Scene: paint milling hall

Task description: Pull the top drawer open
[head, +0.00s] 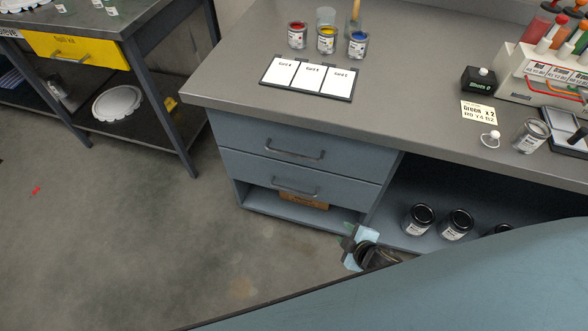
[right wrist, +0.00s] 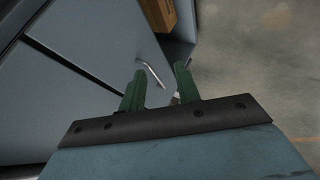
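The blue-grey cabinet has a top drawer (head: 255,138) with a dark bar handle (head: 294,151), directly under the worktop. It looks closed. A lower drawer (head: 340,190) with a similar handle (head: 294,188) sits below it and also looks closed. My right gripper (head: 349,241) is low in front of the cabinet, right of and below both handles. In the right wrist view its green fingers (right wrist: 160,88) are apart with nothing held. A handle (right wrist: 153,73), apparently the lower drawer's, shows beyond the gap between them. My left gripper is not in view.
An open shelf under the drawers holds a brown box (head: 303,198). Dark-lidded cans (head: 418,218) stand in the bay to the right. The worktop (head: 230,80) carries paint cans, a card board (head: 307,78) and a rack. The floor (head: 150,230) left of the cabinet is clear.

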